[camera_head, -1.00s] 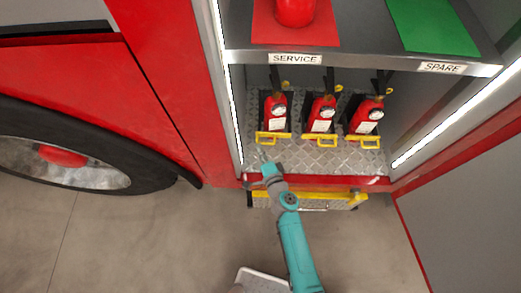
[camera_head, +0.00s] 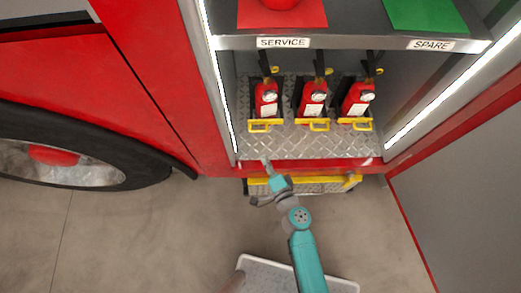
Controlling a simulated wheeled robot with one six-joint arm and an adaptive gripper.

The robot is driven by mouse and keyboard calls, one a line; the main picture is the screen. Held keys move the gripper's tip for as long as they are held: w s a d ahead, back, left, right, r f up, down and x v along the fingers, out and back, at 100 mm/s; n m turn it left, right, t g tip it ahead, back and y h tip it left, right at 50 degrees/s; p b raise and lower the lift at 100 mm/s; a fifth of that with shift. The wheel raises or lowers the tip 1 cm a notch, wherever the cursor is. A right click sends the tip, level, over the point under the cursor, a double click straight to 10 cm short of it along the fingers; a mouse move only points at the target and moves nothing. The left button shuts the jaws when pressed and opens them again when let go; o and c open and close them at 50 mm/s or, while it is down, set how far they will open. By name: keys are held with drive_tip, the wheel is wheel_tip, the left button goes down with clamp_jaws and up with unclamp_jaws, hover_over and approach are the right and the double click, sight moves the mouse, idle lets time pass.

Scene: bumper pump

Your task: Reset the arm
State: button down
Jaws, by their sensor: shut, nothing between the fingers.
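My teal arm (camera_head: 305,260) reaches up from the bottom of the head view. My gripper (camera_head: 266,166) is at its end, small in the picture, in front of the lower edge of the open locker and above the yellow-edged step. It is shut and holds nothing. Three small red extinguishers stand in a row on the tread-plate locker floor (camera_head: 330,142), beyond my gripper: a left one (camera_head: 266,97), a middle one (camera_head: 313,100) and a right one (camera_head: 358,98). Each has a yellow bracket at its front.
A shelf above carries labels SERVICE (camera_head: 283,42) and SPARE (camera_head: 431,45), with a red mat (camera_head: 310,15) bearing a red object, and a green mat (camera_head: 425,14). The step (camera_head: 320,186) juts out below the locker. A truck wheel (camera_head: 80,150) is left. Grey floor (camera_head: 150,240) is clear.

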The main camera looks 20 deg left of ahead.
drive_tip(key=shift+s+d+r, duration=0.1)
drive_tip(key=shift+s+d, duration=0.3)
drive_tip(key=shift+s, duration=0.1)
idle(0.3)
drive_tip(key=s+d+r+n+h, duration=0.3)
drive_tip(key=s+d+h, duration=0.4)
drive_tip(key=s+d, duration=1)
drive_tip(key=s+d+r+n+t+h, duration=0.1)
drive_tip(key=s+d+r+n, duration=0.1)
drive_tip(key=s+r, duration=0.3)
drive_tip(key=s+d+r+n+t+h, duration=0.1)
drive_tip(key=s+d+r, duration=0.4)
drive_tip(key=r, duration=0.8)
drive_tip(key=s+n+h, duration=0.1)
drive_tip(key=n, duration=0.1)
drive_tip(key=shift+s+d+n, duration=0.25)
drive_tip(key=shift+s+n, duration=0.05)
drive_tip(key=shift+r, duration=0.1)
